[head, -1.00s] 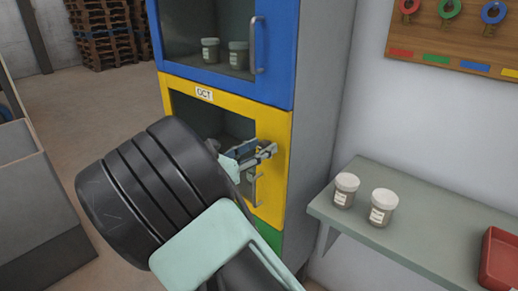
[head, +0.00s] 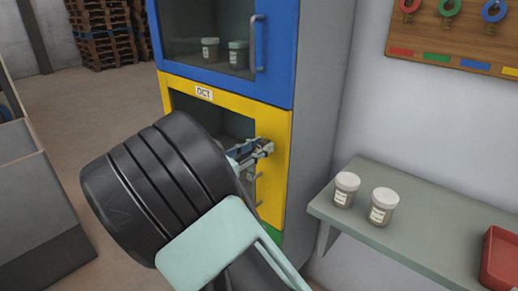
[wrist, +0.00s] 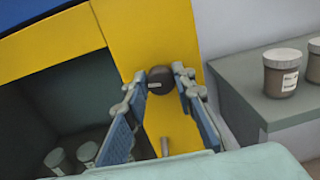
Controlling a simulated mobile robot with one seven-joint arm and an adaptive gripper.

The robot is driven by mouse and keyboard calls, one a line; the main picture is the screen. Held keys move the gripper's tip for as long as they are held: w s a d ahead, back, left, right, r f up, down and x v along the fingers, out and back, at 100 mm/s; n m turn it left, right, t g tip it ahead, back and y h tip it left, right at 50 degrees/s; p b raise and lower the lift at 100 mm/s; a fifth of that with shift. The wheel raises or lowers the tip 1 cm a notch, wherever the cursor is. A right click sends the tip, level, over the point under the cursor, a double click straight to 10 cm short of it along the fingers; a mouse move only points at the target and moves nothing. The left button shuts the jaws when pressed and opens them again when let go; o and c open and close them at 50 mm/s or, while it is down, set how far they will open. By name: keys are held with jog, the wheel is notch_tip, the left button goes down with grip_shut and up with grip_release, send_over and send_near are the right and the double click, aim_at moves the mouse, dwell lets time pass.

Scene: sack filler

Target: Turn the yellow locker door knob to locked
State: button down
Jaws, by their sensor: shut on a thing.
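The yellow locker door (head: 275,150) is closed and carries an "OCT" label. Its knob (wrist: 160,80) is a dark round disc with a pale line across it, seen in the wrist view on the yellow frame. My gripper (wrist: 167,86) has its two fingers on either side of the knob, closed on it. The head view also shows my gripper (head: 264,147) at the door's right side, where the fingers hide the knob. The door's handle (head: 258,188) sits below the knob, partly hidden by my arm.
The blue locker door (head: 275,60) is above, with jars behind its window. A grey shelf (head: 340,215) with two jars (head: 346,189) and a red tray (head: 500,258) stands at the right. A key board (head: 460,35) hangs on the wall.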

jog(key=m+b, duration=1.4)
jog(key=m, duration=0.1)
jog(key=shift+s+d+f+y, duration=0.1)
jog(key=shift+f+y, duration=0.05)
jog(key=shift+y, duration=0.25)
jog(key=shift+m+b, duration=0.3)
jog(key=shift+m, duration=0.1)
jog(key=c, duration=1.6)
grip_release()
jog(key=v, duration=1.2)
